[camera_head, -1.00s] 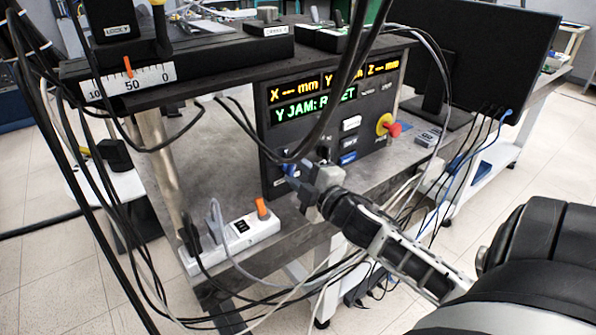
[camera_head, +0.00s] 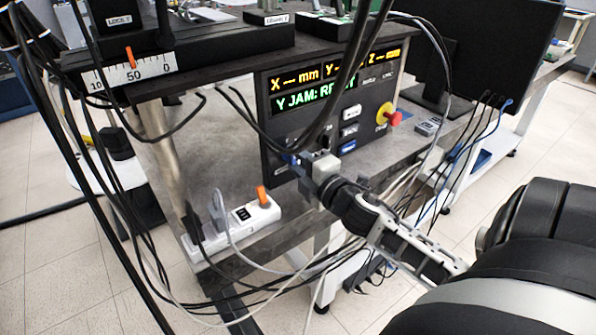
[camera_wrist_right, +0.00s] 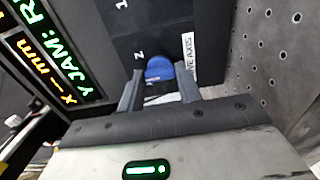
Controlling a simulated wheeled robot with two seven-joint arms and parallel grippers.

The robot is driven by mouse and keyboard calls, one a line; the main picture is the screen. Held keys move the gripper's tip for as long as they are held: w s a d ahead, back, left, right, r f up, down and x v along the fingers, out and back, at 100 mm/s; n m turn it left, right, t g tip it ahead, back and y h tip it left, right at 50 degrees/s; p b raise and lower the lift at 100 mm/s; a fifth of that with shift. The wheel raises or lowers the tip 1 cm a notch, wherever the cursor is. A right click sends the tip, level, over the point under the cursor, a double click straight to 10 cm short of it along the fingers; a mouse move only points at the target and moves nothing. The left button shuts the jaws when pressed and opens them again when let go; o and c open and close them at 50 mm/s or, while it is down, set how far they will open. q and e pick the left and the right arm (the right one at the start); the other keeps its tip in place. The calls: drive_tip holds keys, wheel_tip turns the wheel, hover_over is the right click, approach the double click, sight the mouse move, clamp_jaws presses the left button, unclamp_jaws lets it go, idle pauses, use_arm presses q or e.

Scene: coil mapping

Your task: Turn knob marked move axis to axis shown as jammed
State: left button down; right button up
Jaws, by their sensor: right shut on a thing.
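The control panel (camera_head: 272,152) shows a display (camera_head: 315,95) with X, Y and Z readouts in yellow and "Y JAM: R…" in green, partly covered by black cables. My right gripper (camera_head: 297,161) is at the panel's lower left, shut on a blue knob (camera_wrist_right: 160,69). In the right wrist view, the gripper's fingers (camera_wrist_right: 160,82) sit on either side of the knob. A white label (camera_wrist_right: 190,58) beside it reads "…VE AXIS", its start hidden. A "Z" mark (camera_wrist_right: 139,54) is printed near the knob. The knob's pointer direction cannot be made out. My left gripper is not in view.
Black cables (camera_head: 345,75) hang in front of the panel. A red and yellow emergency button (camera_head: 388,117) is on its right. A white power strip (camera_head: 245,222) with plugs lies on the bench below left. A monitor (camera_head: 445,40) stands at the right.

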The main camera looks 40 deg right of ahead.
drive_tip(key=o, duration=1)
drive_tip(key=shift+a+r, duration=0.15)
drive_tip(key=shift+a, duration=0.1)
drive_tip(key=shift+d, duration=0.1)
drive_tip(key=shift+s+f, duration=0.2)
drive_tip(key=shift+s, duration=0.25)
drive_tip(key=s, duration=0.5)
drive_tip(key=s+a+b, duration=0.1)
drive_tip(key=s, duration=0.4)
drive_tip(key=s+a+b, duration=0.1)
drive_tip(key=s, duration=0.4)
drive_tip(key=shift+r, duration=0.15)
